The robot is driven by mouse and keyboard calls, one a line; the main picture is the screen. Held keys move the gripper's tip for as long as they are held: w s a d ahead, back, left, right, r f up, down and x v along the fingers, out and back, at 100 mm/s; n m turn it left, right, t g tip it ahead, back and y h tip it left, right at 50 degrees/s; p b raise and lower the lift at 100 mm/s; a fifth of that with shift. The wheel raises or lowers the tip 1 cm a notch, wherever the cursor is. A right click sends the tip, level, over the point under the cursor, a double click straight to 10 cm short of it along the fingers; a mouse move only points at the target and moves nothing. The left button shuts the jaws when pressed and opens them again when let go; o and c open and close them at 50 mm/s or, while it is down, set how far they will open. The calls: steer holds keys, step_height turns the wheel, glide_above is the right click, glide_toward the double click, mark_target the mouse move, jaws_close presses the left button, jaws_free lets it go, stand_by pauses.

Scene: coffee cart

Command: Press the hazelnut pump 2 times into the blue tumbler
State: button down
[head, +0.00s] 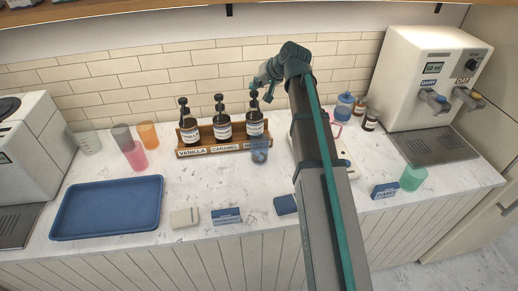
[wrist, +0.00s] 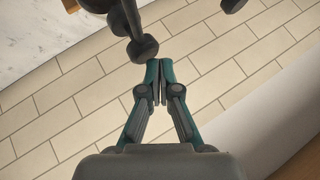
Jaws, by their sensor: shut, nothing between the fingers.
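Three dark pump bottles stand in a wooden rack (head: 205,152) against the tiled wall. The left two rack labels read vanilla and caramel. The right bottle (head: 254,128), in the hazelnut place, has its rack label mostly hidden. The translucent blue tumbler (head: 259,152) stands upright in front of that right bottle. My gripper (head: 262,88) is shut and empty, up at the height of the right bottle's pump head. In the wrist view my closed fingertips (wrist: 160,64) are right beside a dark pump head (wrist: 143,48); I cannot tell whether they touch.
A blue tray (head: 108,234) lies at the left, with pink (head: 135,157) and orange (head: 147,134) cups behind it. A white dispenser (head: 425,75) stands at the right, with a green cup (head: 412,178) before it. My arm hides part of the counter right of the rack.

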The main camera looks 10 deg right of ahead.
steer(key=shift+r+p, duration=1.45)
steer(key=shift+r, duration=1.35)
steer(key=shift+d, duration=0.1)
